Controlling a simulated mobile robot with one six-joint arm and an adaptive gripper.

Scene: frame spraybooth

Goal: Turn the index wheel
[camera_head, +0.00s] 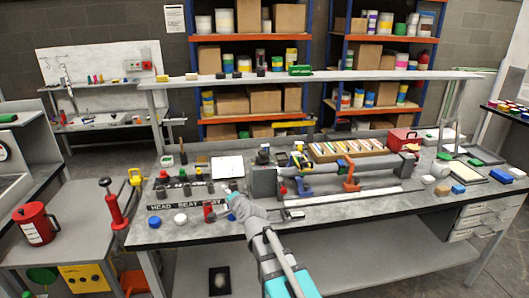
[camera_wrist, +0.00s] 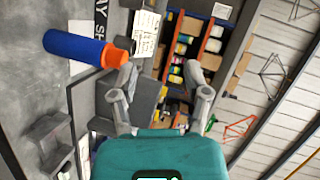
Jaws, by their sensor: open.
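My gripper (camera_wrist: 166,88) is open, with its two grey fingers apart and nothing held between them. In the head view my gripper (camera_head: 229,190) is over the front left part of the workbench, just left of the grey block (camera_head: 263,182) at the left end of the long frame fixture (camera_head: 370,176). I cannot make out the index wheel for certain; it may be hidden or too small. In the wrist view a grey block-like shape (camera_wrist: 142,98) shows beyond the fingers, and a blue cylinder with an orange end (camera_wrist: 75,46) lies left of them.
Small dark parts (camera_head: 185,188) stand on the bench left of my gripper, behind a lettered strip. A raised shelf (camera_head: 330,76) spans the back. The bench's front edge is below my arm.

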